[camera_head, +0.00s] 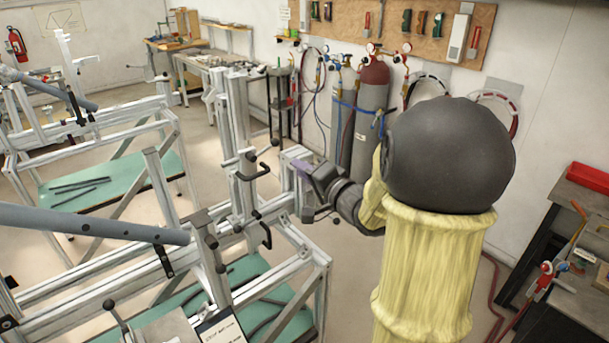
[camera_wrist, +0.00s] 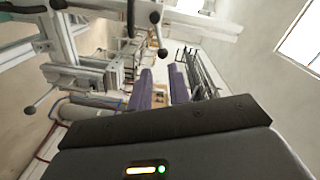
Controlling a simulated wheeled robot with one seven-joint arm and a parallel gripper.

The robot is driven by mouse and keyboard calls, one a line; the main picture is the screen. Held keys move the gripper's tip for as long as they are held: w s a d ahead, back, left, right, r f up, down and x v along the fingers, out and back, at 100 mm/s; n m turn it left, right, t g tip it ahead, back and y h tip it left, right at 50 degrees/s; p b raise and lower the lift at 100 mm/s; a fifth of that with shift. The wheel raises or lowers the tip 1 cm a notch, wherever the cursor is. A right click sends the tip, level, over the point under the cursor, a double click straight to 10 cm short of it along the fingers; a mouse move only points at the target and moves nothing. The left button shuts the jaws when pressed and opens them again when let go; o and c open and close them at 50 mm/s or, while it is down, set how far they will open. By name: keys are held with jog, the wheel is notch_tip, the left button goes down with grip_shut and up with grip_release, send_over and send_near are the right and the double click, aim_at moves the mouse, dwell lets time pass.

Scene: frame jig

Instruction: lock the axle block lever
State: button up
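The frame jig's upright post (camera_head: 240,190) stands left of my gripper and carries clamp hardware. A lever with a dark ball knob (camera_head: 275,143) sticks out near its top, and dark bent handles (camera_head: 265,235) sit lower. I cannot tell for sure which one is the axle block lever. In the wrist view, a ball-ended lever (camera_wrist: 30,109) hangs at the left, and another ball knob (camera_wrist: 162,52) shows at upper centre. My gripper (camera_head: 304,170) is beside the post, on its right. Its purple fingers (camera_wrist: 162,88) are apart, with nothing between them.
A long grey tube (camera_head: 95,222) lies across the jig at left. Gas cylinders (camera_head: 370,110) stand behind my arm by the wall. A dark workbench (camera_head: 570,240) is at right. A second jig (camera_head: 75,140) is at far left. Open floor lies between the jig and the back benches.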

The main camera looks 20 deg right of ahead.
jog(key=shift+s, duration=0.1)
jog(key=shift+f, duration=0.1)
grip_shut()
jog(key=s+a+f+n+g+h, duration=0.3)
jog(key=s+f+n+g+h, duration=0.3)
jog(key=f, duration=0.6)
jog(key=s+a+f+n+g, duration=0.2)
jog(key=s+g, duration=0.2)
jog(key=s, duration=0.3)
jog(key=s+a+f+n+g+y, duration=0.1)
jog(key=s+a+f+n+g, duration=0.1)
jog(key=s, duration=0.4)
jog(key=shift+s+a+f+g, duration=0.4)
jog(key=shift+a+f+g, duration=0.15)
jog(key=shift+a+g, duration=0.35)
jog(key=shift+w+d, duration=0.15)
